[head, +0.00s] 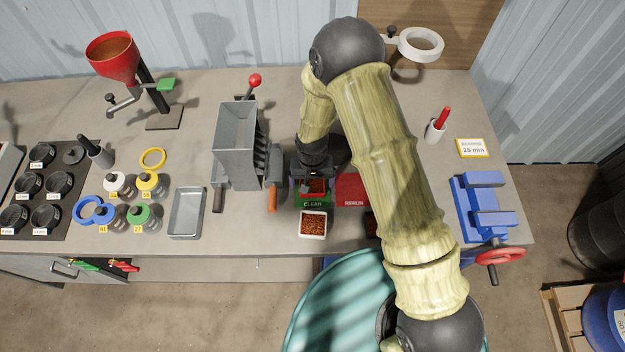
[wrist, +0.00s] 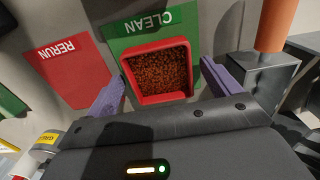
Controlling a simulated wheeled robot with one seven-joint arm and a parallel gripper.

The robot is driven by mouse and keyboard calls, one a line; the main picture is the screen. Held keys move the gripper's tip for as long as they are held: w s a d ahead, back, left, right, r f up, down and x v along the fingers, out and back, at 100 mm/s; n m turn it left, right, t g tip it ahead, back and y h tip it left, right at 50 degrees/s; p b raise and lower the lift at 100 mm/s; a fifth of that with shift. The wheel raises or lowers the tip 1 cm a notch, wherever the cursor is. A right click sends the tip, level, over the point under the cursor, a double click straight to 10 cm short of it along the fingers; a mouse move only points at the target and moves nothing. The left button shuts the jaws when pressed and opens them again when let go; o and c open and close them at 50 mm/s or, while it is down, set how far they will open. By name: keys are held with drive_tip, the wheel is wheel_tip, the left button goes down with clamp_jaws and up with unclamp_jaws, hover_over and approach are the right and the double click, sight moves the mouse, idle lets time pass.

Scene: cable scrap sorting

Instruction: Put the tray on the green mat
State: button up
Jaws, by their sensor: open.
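A red tray (wrist: 163,99) full of reddish-brown granules sits on the green mat (wrist: 118,46) marked CLEAN, covering much of it. In the head view the tray (head: 317,186) is mostly hidden under my gripper (head: 314,179), and the front strip of the mat (head: 300,201) shows. In the wrist view my gripper (wrist: 162,76) is open, with one purple finger on each side of the tray. I see gaps between the fingers and the tray walls.
A red RERUN mat (head: 352,190) lies just right of the green one. A white tray of granules (head: 302,232) stands in front at the bench edge. A grey hopper machine with an orange handle (head: 272,192) stands close on the left. An empty metal tray (head: 174,221) lies further left.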

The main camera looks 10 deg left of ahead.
wheel_tip(320, 180, up, 12)
drive_tip(key=b, duration=0.2)
idle(0.4)
drive_tip(key=shift+r, duration=0.1)
idle(0.4)
drive_tip(key=s+d+r+m+t, duration=0.1)
drive_tip(key=d+r, duration=0.3)
drive_tip(key=d, duration=0.4)
drive_tip(key=s+d+r, duration=0.4)
drive_tip(key=d, duration=0.5)
drive_tip(key=s+d+r+m+t, duration=0.1)
drive_tip(key=d+r, duration=0.3)
drive_tip(key=d, duration=0.4)
drive_tip(key=shift+s+d+r+m+t, duration=0.3)
drive_tip(key=shift+s+d+r, duration=0.1)
drive_tip(key=shift+s, duration=0.25)
